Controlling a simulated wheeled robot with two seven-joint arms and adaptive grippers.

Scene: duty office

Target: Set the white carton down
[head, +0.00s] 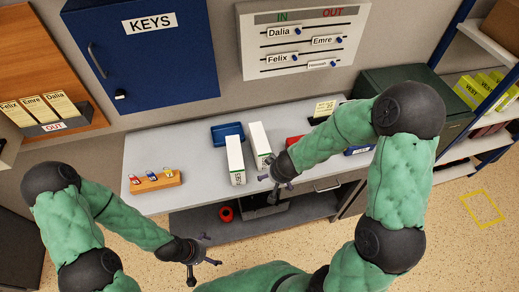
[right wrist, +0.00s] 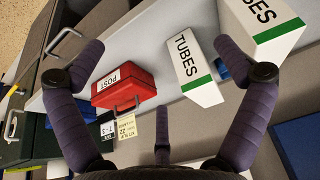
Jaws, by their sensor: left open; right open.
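In the right wrist view the nearer-to-centre carton (right wrist: 188,68) shows between the spread fingers, and the other carton (right wrist: 258,28) is at the upper right. My right gripper (head: 275,178) is open and empty, just in front of the right carton in the head view. My left gripper (head: 204,250) is open and empty, low in front of the counter, away from the cartons.
A blue tray (head: 227,133) lies behind the cartons. A red POST box (right wrist: 124,88) stands beside them, partly hidden by my right arm in the head view. A wooden block with key tags (head: 155,181) is at the counter's left. Bare counter lies between block and cartons.

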